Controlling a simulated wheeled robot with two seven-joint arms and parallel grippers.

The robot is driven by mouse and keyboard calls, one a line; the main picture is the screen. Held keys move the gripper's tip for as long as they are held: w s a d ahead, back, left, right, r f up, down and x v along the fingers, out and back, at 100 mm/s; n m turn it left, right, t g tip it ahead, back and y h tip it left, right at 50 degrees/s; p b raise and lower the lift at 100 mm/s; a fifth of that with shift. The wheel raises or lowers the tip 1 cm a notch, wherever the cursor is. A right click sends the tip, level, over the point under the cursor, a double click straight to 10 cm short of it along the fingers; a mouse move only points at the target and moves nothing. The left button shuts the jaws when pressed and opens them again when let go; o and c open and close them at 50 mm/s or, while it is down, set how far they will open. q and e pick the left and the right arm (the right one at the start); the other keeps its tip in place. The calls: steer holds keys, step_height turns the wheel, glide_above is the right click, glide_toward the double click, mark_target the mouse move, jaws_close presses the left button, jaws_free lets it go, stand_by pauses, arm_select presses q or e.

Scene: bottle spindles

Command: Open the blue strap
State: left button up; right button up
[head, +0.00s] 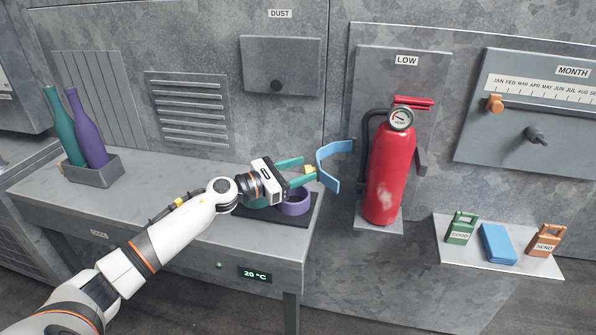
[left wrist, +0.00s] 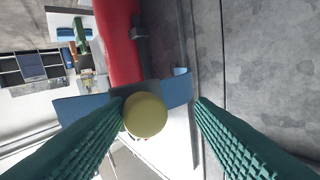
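The blue strap (head: 327,166) is a curved band to the left of the red fire extinguisher (head: 391,172). Its upper end reaches toward the extinguisher's black hose, and its lower end hangs free in the head view. A yellow knob (head: 309,170) sits on the strap's near face. My left gripper (head: 306,171) has its teal fingers apart at the knob. In the left wrist view, the round knob (left wrist: 145,116) lies between the fingers, close to the left one, with a gap to the right one. The strap (left wrist: 178,91) crosses behind it. My right gripper is not in view.
A bench (head: 165,190) below my left arm carries a grey holder (head: 93,176) with two bottles and a dark tray with a purple ring (head: 295,204). A shelf (head: 480,258) at right holds green, blue and orange tags. The metal wall is close behind.

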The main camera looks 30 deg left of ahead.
arm_select(q)
step_height(320, 180, up, 10)
steer(key=p, duration=0.2)
stand_by(0.4)
stand_by(0.4)
